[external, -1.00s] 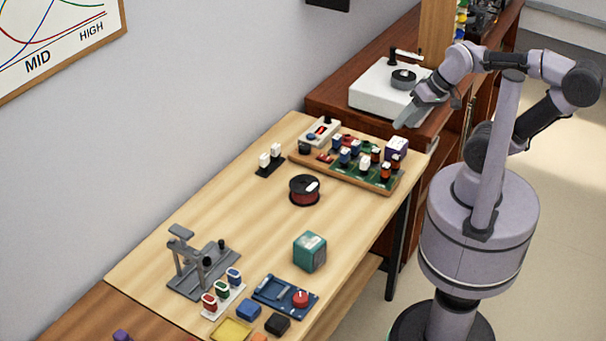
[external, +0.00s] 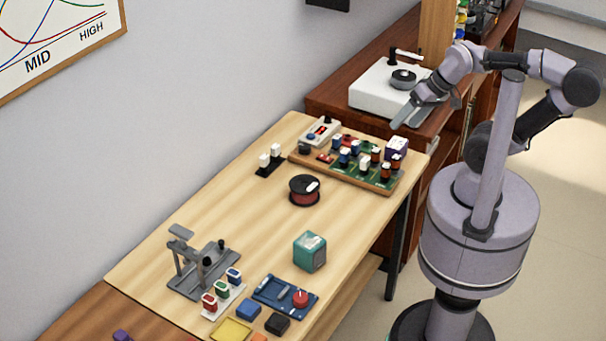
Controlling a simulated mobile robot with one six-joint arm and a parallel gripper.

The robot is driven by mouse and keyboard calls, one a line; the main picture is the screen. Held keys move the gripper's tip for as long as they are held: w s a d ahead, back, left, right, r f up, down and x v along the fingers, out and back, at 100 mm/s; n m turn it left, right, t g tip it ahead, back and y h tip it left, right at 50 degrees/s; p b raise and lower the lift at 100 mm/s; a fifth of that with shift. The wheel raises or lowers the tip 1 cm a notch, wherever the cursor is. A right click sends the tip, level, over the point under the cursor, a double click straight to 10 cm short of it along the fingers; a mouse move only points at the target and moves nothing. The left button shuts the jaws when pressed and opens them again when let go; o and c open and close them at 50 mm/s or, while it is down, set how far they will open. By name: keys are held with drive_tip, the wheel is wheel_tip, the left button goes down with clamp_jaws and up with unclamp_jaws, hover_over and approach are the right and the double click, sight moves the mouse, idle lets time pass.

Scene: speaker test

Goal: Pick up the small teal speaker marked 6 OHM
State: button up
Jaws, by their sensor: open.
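A small teal box-shaped speaker (external: 310,252) with a pale label on top stands upright on the light wooden table, near its right edge. Its marking is too small to read. My gripper (external: 402,117) is open and empty. It is in the air by the white turntable, at the far end of the table, well apart from the teal speaker.
A blue tray with a red knob (external: 285,296) lies just in front of the speaker. A grey stand (external: 203,268) is at left. The table's middle is clear.

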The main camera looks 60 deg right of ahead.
drive_tip(key=o, duration=0.3)
